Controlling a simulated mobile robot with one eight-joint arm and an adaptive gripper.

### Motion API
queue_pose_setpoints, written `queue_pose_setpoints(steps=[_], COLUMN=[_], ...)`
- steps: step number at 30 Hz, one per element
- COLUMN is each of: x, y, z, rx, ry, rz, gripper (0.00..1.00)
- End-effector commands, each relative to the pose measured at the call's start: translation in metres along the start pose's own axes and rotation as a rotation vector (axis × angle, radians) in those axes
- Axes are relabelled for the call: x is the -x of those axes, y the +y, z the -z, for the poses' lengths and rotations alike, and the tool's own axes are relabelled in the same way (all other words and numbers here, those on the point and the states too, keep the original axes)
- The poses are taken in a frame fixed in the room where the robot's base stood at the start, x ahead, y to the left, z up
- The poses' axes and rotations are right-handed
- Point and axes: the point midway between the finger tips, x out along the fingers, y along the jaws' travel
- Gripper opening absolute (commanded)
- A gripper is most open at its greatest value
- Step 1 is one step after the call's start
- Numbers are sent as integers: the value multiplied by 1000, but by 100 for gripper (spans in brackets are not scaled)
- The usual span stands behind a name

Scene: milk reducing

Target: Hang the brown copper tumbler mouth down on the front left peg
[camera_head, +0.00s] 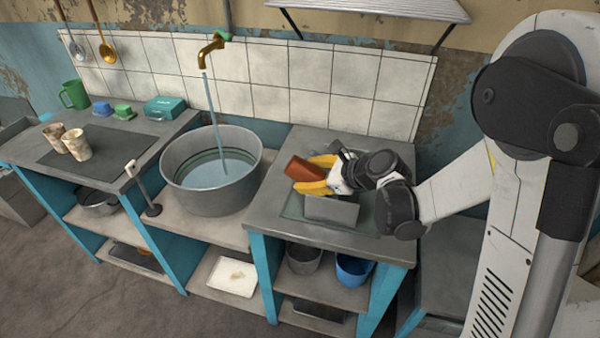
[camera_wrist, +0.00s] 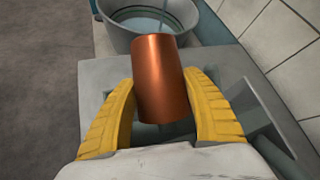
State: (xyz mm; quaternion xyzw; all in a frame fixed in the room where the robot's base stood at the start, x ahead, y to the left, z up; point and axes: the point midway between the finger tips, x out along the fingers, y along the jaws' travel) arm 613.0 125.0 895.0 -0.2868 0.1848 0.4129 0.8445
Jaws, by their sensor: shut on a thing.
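The brown copper tumbler (camera_head: 303,168) is between the yellow fingers of my gripper (camera_head: 319,176), above the right counter and tilted in the head view. In the wrist view, the tumbler (camera_wrist: 159,75) lies between both fingers of my gripper (camera_wrist: 160,88), which is shut on it. I cannot tell which end is its mouth. Below it, a grey block-like piece (camera_head: 331,211) stands on a flat tray or mat (camera_head: 293,206) on the counter. I cannot make out any pegs; my gripper and arm hide part of this area.
A large metal basin (camera_head: 182,190) with water stands left of the right counter, under a running brass tap (camera_head: 211,47). Two stained cups (camera_head: 76,145) stand on a dark mat on the left counter. A tiled wall (camera_head: 300,72) bounds the back.

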Motion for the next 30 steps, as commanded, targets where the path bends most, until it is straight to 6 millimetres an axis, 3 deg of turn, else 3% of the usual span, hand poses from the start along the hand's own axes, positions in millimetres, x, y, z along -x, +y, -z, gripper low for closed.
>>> queue_pose_setpoints(steps=[30], x=[-4], y=[4], z=[16], rx=[-1], ry=[-1], rz=[0], gripper=[18])
